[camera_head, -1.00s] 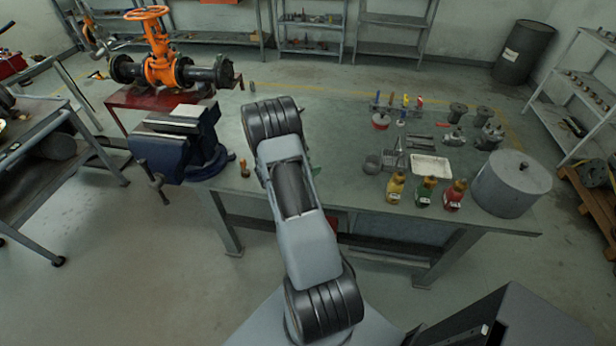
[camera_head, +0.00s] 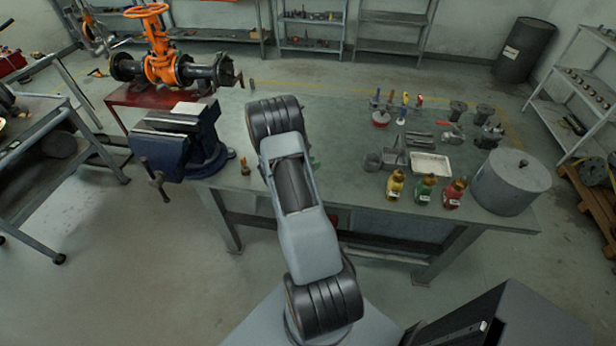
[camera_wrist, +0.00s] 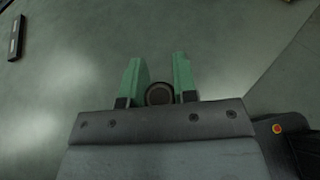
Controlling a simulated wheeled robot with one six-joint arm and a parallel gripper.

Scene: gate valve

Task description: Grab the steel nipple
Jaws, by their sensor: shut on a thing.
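The steel nipple (camera_wrist: 159,94) shows end-on in the wrist view as a small round dark-grey piece with a paler rim. It sits between the two green fingers of my gripper (camera_wrist: 159,76), close to the palm. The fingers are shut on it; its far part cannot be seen. In the head view my arm hides the nipple and nearly all of the gripper. Only a bit of green shows beside the arm, over the workbench (camera_head: 340,125).
A blue vise (camera_head: 175,140) stands at the bench's left end, with an orange gate valve (camera_head: 160,65) behind it. Bottles (camera_head: 426,188), a white tray (camera_head: 430,163) and a grey drum (camera_head: 510,182) stand at right. The bench middle is mostly clear.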

